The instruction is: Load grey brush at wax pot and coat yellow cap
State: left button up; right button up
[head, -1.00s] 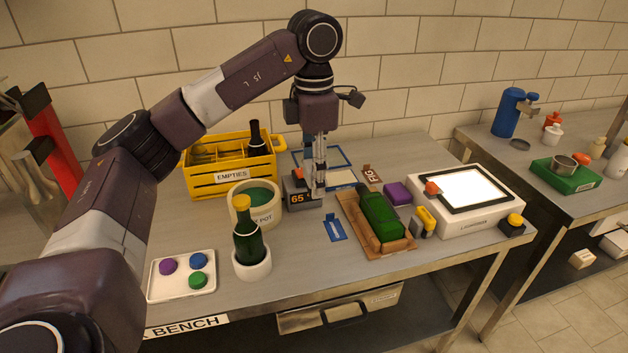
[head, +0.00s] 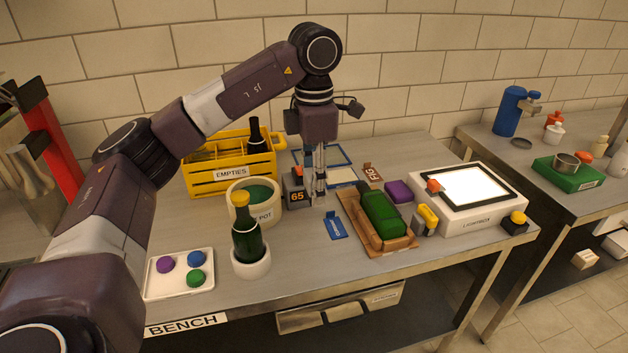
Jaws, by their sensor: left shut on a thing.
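The wax pot (head: 262,217) is a cream tub holding green wax, left of the middle of the bench. In front of it a green bottle (head: 247,244) stands upright in a white round holder (head: 251,268). The yellow cap (head: 240,200) is on the bottle's neck. My left gripper (head: 319,196) points down, right of the wax pot and beside a grey unit (head: 296,196) reading 65. Its fingers are shut on a slim thing, apparently the grey brush, largely hidden between them. My right gripper is not in view.
A yellow EMPTIES crate (head: 208,181) stands behind the pot. A white tray (head: 180,290) with coloured discs lies front left. A green bottle (head: 381,216) lies in a wooden cradle (head: 398,246). A white lightbox (head: 470,222) stands at right. The front middle is clear.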

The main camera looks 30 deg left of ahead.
pick_arm(q)
jog(key=shift+f+b, duration=1.05)
jog(key=shift+f, duration=0.85)
notch_tip(320, 180, down, 6)
jog(key=b, duration=0.3)
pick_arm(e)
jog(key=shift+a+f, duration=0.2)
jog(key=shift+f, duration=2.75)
pick_arm(q)
jog(key=o, duration=1.1)
jog(key=shift+f+b, duration=0.25)
jog(key=shift+b, duration=0.15)
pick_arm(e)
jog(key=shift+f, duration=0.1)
